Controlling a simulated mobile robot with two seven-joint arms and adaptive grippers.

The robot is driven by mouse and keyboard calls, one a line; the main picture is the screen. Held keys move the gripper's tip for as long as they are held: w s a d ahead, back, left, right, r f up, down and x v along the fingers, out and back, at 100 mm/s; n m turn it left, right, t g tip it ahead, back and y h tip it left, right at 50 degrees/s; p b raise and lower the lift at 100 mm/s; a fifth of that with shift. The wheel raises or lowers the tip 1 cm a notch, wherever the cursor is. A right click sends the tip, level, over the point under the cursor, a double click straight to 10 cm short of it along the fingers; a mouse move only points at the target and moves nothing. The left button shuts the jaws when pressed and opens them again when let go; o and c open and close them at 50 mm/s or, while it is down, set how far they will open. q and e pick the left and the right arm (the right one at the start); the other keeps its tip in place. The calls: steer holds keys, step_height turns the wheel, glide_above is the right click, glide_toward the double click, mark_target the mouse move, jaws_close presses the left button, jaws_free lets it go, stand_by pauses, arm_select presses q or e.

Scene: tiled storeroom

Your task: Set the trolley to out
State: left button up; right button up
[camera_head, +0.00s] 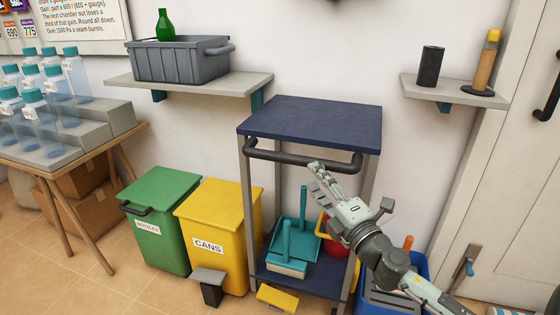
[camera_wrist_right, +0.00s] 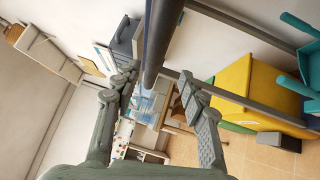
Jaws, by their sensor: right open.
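The trolley (camera_head: 310,119) stands against the wall, with a dark blue top, grey legs and a blue lower shelf. A dark handle bar (camera_head: 285,157) runs along its front, just below the top. My right gripper (camera_head: 318,180) is open, just in front of and below the right part of the handle. In the right wrist view, the handle (camera_wrist_right: 161,40) reaches in from the top toward the gap between the open fingers (camera_wrist_right: 153,92). I cannot tell whether they touch it. My left gripper is not in view.
A teal dustpan (camera_head: 296,235) and a red item (camera_head: 332,243) are on the trolley's lower shelf. A yellow cans bin (camera_head: 217,220) and green bin (camera_head: 160,205) stand left of it. A blue bucket (camera_head: 420,264) is at right. Wall shelves flank it above.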

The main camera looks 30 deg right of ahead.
mark_target(301, 165)
steer(key=shift+w+a+r+n+y, duration=0.3)
steer(key=shift+w+a+r+n, duration=0.15)
steer(key=shift+w, duration=0.2)
steer(key=w, duration=0.2)
steer(key=w+p, duration=0.1)
steer(key=w, duration=0.4)
steer(key=shift+d+r+p, duration=0.3)
steer(key=shift+r, duration=0.1)
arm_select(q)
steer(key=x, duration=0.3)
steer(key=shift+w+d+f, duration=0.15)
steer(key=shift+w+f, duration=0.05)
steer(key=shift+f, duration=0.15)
arm_select(e)
jaws_close()
